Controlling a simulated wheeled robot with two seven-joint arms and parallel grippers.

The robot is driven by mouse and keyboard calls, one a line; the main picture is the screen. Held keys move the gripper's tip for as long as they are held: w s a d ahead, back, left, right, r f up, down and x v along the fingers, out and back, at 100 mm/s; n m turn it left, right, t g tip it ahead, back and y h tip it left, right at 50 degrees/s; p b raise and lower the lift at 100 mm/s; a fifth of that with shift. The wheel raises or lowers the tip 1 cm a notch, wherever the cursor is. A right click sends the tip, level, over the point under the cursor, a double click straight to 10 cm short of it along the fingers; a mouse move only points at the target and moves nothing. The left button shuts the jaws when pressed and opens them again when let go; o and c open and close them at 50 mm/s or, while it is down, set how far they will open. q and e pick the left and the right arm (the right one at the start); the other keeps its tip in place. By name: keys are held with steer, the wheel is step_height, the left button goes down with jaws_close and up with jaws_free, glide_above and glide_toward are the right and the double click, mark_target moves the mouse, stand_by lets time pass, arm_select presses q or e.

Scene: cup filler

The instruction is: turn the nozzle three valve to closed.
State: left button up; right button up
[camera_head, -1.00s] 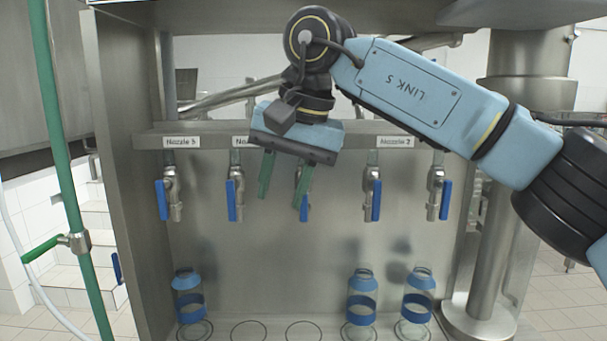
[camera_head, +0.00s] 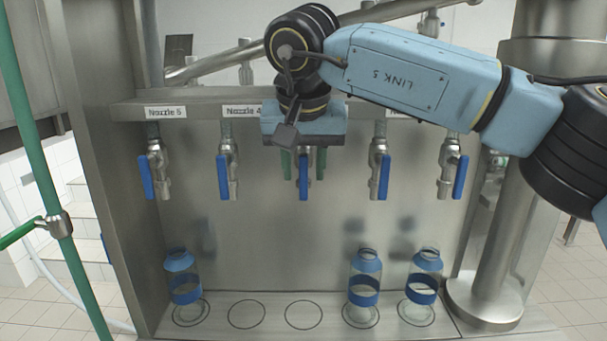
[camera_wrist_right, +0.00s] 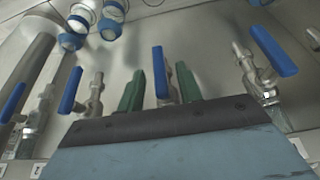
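The nozzle three valve shows its blue handle (camera_head: 303,178) hanging down below my right gripper in the head view; its label is hidden behind the gripper. My right gripper (camera_head: 303,164) is open, its two green fingers pointing down on either side of the valve, with a gap between them. In the wrist view the blue handle (camera_wrist_right: 160,72) stands between the green fingers of the gripper (camera_wrist_right: 160,85), apart from both as far as I can see. My left gripper is not in view.
Blue-handled valves for nozzle 5 (camera_head: 146,178), nozzle 4 (camera_head: 223,177) and two on the right (camera_head: 383,177), (camera_head: 460,177) flank it. Two ring marks (camera_head: 246,314) are empty.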

steer(key=shift+x, duration=1)
jaws_close()
